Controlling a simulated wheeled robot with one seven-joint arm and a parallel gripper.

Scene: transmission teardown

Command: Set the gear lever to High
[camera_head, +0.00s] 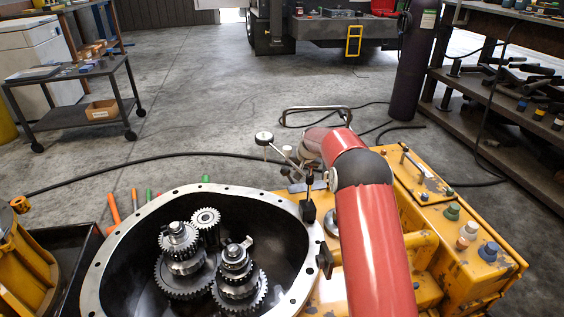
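My red arm reaches from the bottom right over the yellow transmission housing (270,205). Its far end, with my gripper (300,162), is by the housing's back edge, small and partly hidden by the arm. I cannot tell whether its fingers are open or shut. A thin lever with a round pale knob (264,138) stands just left of my gripper; contact between them is unclear. A short black upright lever on a block (308,210) stands by the right rim of the open gear case. Which one is the gear lever is unclear, and no High marking is readable.
The round case's metal rim (98,270) encloses several gears (236,262). Colored caps (488,251) sit on the yellow right section. A black cable (150,158) crosses the floor. A cart (75,70) stands back left, a shelf (540,150) right. The middle floor is clear.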

